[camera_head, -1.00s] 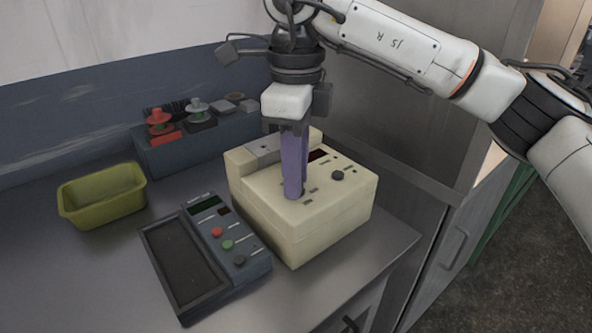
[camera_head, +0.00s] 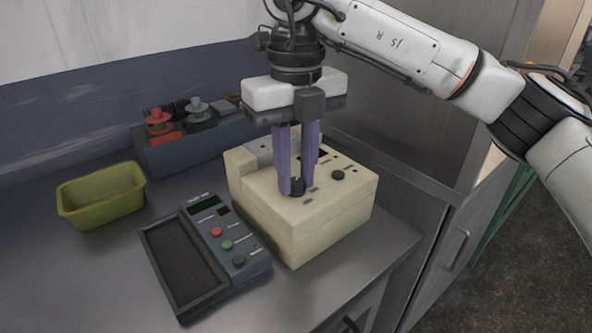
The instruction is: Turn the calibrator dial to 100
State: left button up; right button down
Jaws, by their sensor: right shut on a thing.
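The calibrator is a cream box (camera_head: 312,228) near the right end of the grey bench. A dark dial (camera_head: 297,185) on its top panel sits between the fingertips of my right gripper (camera_head: 298,188). The purple fingers point down and are shut on this dial, one on each side. The dial's pointer and the numbers are too small to read, and the fingers partly hide the display. My left gripper is not in view.
A dark grey device (camera_head: 205,250) with a tray and coloured buttons stands left of the calibrator. An olive bin (camera_head: 101,198) is further left. A dark block (camera_head: 187,150) with red and grey plugs stands behind. The bench front edge is close to the calibrator.

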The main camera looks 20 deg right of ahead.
aim_at(296, 181)
jog(key=shift+r+m, duration=0.1)
jog(key=shift+m, duration=0.4)
jog(key=c, duration=1.5)
grip_release()
notch_tip(296, 181, up, 10)
jog(key=shift+r+p, duration=0.1)
jog(key=shift+p, duration=0.7)
